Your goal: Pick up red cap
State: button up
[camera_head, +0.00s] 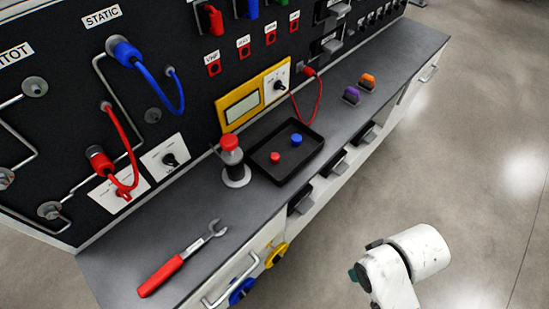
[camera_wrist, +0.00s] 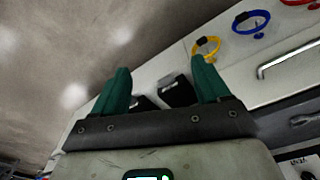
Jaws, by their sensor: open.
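A small red cap (camera_head: 275,157) lies in a black tray (camera_head: 257,162) on the grey bench, beside a small blue cap (camera_head: 296,139). In the head view my white arm is over the floor at lower right, well apart from the tray.
A red-handled wrench (camera_head: 180,261) lies at the bench's near left. Purple (camera_head: 351,95) and orange (camera_head: 368,81) pieces sit right of the tray. A yellow-framed meter (camera_head: 243,106) stands behind it. Handles and a yellow ring (camera_wrist: 207,46) stick out from the bench front. The floor is open.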

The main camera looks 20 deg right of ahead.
aim_at(274, 157)
jog(key=l+u, duration=0.15)
jog(key=u, duration=0.25)
jog(key=l+u, duration=0.15)
jog(key=u, duration=0.3)
jog(key=l+u, duration=0.15)
jog(key=u, duration=0.25)
jog(key=k+l+u, duration=0.2)
jog(key=l, duration=0.2)
jog(key=l+u, duration=0.2)
jog(key=l, duration=0.2)
jog(key=k+l+u, duration=0.2)
jog(key=l, duration=0.15)
jog(key=i+l, duration=0.1)
jog(key=l, duration=0.15)
